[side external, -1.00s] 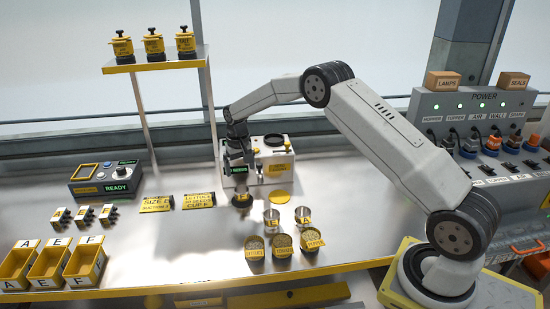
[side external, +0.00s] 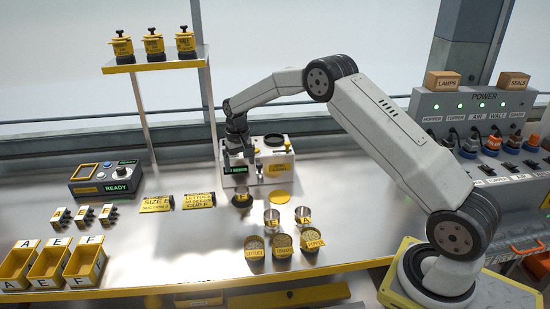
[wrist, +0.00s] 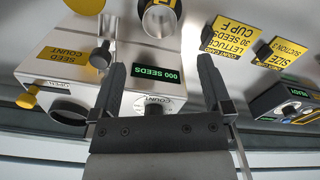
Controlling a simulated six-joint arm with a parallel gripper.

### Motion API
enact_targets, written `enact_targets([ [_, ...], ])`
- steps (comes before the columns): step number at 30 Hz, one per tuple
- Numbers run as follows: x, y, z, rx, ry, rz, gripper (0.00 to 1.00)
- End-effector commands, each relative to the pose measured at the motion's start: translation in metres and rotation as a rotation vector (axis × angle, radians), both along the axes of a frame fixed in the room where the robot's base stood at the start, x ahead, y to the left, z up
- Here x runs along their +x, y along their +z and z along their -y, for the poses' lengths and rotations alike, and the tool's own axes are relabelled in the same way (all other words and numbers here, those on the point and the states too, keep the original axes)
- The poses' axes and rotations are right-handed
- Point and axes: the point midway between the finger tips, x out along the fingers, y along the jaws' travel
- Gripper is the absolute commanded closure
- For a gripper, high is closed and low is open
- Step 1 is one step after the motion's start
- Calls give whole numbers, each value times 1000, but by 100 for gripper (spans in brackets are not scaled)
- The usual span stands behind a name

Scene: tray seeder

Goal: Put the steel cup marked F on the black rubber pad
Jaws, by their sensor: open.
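A steel cup (side external: 242,196) with a yellow label stands upright on the bench in front of the seed counter. In the wrist view the cup (wrist: 158,20) shows at the top, beyond my fingertips; its letter cannot be read. The area around its base looks dark, but I cannot make out the black rubber pad for certain. My gripper (side external: 240,163) is above the cup, open and apart from it. In the wrist view my gripper (wrist: 162,63) has nothing between its fingers. Two other steel cups, E (side external: 272,218) and A (side external: 303,215), stand to the right.
The seed counter (side external: 275,168) is close behind my gripper, its display reading 000 SEEDS. A yellow disc (side external: 280,196) lies right of the cup. Several seed tubs (side external: 283,246) stand in front. Label cards (side external: 199,201) lie left; the bench between them and the cup is clear.

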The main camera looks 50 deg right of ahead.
Motion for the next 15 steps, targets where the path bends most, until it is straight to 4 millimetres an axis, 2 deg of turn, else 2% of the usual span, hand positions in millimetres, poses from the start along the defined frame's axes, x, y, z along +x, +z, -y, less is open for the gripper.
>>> enact_targets([
  [8, -20, 17, -19, -6, 49, 26, 0],
  [15, -60, 37, -46, -14, 122, 67, 0],
])
